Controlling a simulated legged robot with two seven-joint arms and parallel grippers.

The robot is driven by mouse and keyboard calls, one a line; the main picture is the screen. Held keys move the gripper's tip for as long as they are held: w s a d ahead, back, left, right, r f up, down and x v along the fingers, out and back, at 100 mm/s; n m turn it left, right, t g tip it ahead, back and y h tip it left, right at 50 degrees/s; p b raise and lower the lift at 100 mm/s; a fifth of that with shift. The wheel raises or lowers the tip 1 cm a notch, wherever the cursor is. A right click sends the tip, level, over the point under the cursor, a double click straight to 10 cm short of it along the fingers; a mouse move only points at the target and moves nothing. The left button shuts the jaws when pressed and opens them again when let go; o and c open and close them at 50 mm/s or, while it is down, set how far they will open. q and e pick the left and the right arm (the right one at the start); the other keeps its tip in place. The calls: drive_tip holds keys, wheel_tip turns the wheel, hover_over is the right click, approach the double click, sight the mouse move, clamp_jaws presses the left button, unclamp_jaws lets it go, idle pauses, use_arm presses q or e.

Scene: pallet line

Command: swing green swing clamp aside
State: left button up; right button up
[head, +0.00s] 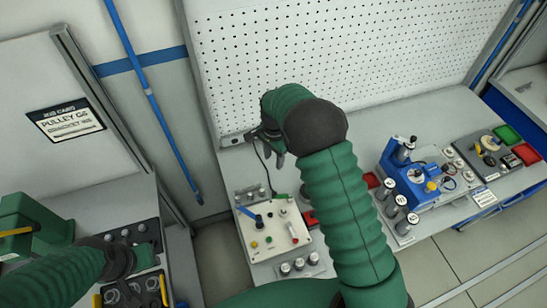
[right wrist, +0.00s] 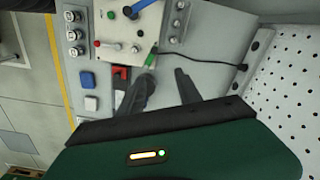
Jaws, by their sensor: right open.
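A green handle, apparently the swing clamp's, shows at the edge of a cream fixture plate (head: 272,240). The green handle (right wrist: 151,56) also shows in the right wrist view, just past my fingertips and nearer the left one; contact cannot be told. My right gripper (right wrist: 166,72) is open, with nothing between its fingers. In the head view my right gripper (head: 272,143) is above the back of the bench, partly hidden by my wrist. My left gripper (head: 127,259) is at lower left by a dark panel; its fingers are not clear.
The plate carries a blue lever (head: 250,214) and red, yellow and green knobs. A red block (right wrist: 121,74) and a black cable (right wrist: 215,57) lie near my right fingers. A blue fixture (head: 412,180) stands to the right. A perforated board (head: 340,50) rises behind the bench.

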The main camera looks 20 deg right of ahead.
idle(0.4)
wheel_tip(320, 180, up, 17)
drive_tip(key=b, duration=0.5)
drive_tip(key=shift+f, duration=0.2)
